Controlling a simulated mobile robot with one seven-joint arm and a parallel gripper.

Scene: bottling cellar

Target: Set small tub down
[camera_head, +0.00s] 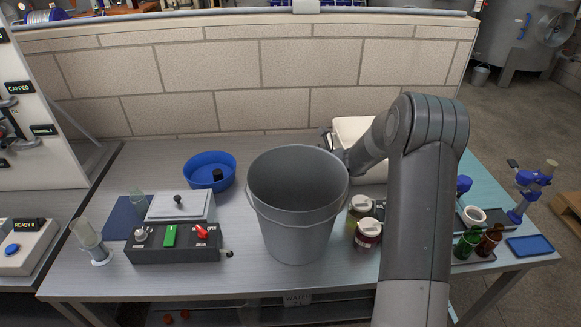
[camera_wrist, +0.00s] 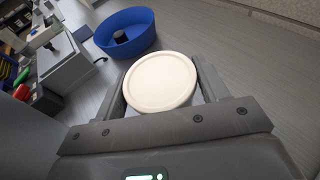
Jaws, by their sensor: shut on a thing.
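The small tub (camera_wrist: 160,82) has a round cream lid and shows from above in the wrist view. My gripper (camera_wrist: 163,78) is shut on it, with one finger along each side. The tub's lower part is hidden under its lid and by the gripper. I cannot tell whether its base touches the table. In the head view the tub and my gripper are hidden behind the large grey bucket.
The grey bucket (camera_head: 300,218) stands mid-table. A blue basin (camera_head: 210,171) with a black piece inside is at its left, beyond the tub in the wrist view (camera_wrist: 127,36). A black switch box (camera_head: 174,243) stands front left. Jars (camera_head: 368,234) stand right of the bucket. Grey tabletop beside the tub is bare.

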